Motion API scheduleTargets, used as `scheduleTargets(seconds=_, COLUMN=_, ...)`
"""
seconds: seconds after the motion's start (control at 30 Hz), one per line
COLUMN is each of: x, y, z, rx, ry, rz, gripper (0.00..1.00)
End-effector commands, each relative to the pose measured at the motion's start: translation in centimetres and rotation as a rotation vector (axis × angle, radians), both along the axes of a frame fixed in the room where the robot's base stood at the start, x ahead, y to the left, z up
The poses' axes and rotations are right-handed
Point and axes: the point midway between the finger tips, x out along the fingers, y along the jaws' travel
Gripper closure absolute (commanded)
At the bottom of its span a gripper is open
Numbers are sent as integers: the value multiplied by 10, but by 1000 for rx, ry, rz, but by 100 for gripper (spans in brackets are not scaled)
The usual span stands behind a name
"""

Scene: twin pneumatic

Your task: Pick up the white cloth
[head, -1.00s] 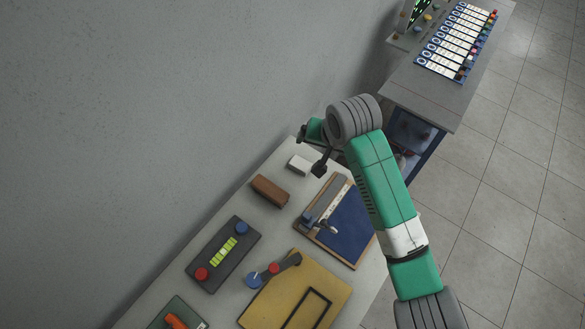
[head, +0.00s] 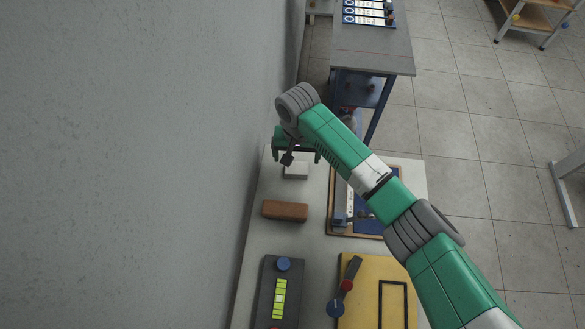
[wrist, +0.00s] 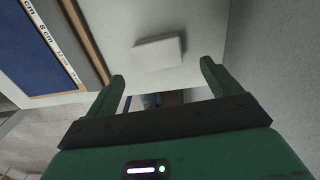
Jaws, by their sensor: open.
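The white cloth (head: 296,170) is a small pale rectangular piece lying flat on the light grey table top, at its far end near the wall. In the wrist view the cloth (wrist: 158,54) lies beyond the fingertips, roughly centred between them and slightly tilted. My gripper (head: 302,158) is open and empty, at the far edge of the table close to the cloth. In the wrist view my gripper (wrist: 163,72) shows both green fingers spread wide, apart from the cloth. Its exact height above the table is hard to tell.
A brown block (head: 285,210) lies nearer on the table. A blue board with a ruler (head: 373,219) is at right. A dark button box (head: 278,300) and a yellow panel (head: 370,270) lie closer. The wall (head: 130,150) runs along the left. Another table (head: 372,55) stands beyond.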

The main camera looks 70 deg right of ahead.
Motion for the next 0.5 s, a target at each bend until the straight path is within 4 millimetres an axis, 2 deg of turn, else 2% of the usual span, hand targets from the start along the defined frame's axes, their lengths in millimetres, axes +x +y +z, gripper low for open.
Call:
scheduleTargets(seconds=0.13, x=-1, y=-1, z=-10, rx=-2, ry=2, rz=-1, gripper=11)
scheduleTargets(seconds=0.33, x=-3, y=0, z=-46, rx=-1, ry=2, rz=0, gripper=11)
scheduleTargets(seconds=0.5, x=-2, y=0, z=-55, rx=-2, ry=-1, rz=0, gripper=11)
